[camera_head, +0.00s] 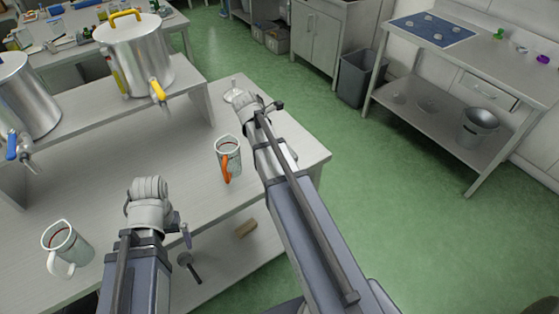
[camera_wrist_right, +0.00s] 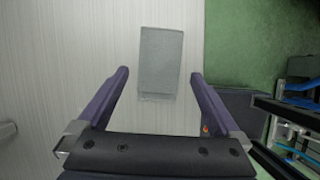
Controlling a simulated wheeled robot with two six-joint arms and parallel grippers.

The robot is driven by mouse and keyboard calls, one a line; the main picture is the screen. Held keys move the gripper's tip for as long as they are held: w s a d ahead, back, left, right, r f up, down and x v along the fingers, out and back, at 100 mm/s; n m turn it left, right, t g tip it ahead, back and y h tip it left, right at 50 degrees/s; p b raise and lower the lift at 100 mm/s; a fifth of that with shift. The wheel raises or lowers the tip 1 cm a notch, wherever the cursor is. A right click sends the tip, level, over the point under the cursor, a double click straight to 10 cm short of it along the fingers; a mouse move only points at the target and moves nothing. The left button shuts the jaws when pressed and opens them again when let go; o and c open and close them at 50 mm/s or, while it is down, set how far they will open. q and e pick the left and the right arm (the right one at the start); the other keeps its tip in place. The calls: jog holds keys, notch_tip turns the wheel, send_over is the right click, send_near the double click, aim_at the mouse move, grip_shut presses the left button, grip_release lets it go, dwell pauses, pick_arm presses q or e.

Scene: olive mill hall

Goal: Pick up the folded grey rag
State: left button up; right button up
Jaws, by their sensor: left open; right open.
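The folded grey rag (camera_wrist_right: 161,62) lies flat on the pale table (camera_wrist_right: 60,50) in the right wrist view, close to the table's edge. My right gripper (camera_wrist_right: 160,76) is open, its two purple fingers spread wide below the rag in that picture. The rag shows ahead of and between the fingertips, and nothing is held. I cannot make out the rag in the head view; my right arm may cover it. My left gripper (camera_head: 184,236) is open, partly hidden by its own wrist, over the near part of the table.
A beaker with an orange handle (camera_head: 228,158) stands between my arms. A white-handled jug (camera_head: 68,248) is at the left. A steel pot with a yellow tap (camera_head: 135,58) stands on a raised shelf. A small tan block (camera_head: 245,228) lies near the edge. Green floor is clear at right.

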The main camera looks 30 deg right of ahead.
jog(key=shift+a+b+x, duration=0.15)
jog(key=shift+b+x, duration=1.1)
jog(key=shift+x, duration=0.15)
jog(key=shift+a+b+x, duration=0.15)
jog(key=shift+b+x, duration=1.1)
jog(key=shift+x, duration=0.2)
jog(key=shift+c, duration=0.2)
jog(key=c, duration=1.1)
jog(key=shift+r, duration=0.1)
notch_tip(320, 180, up, 10)
jog(key=p, duration=1)
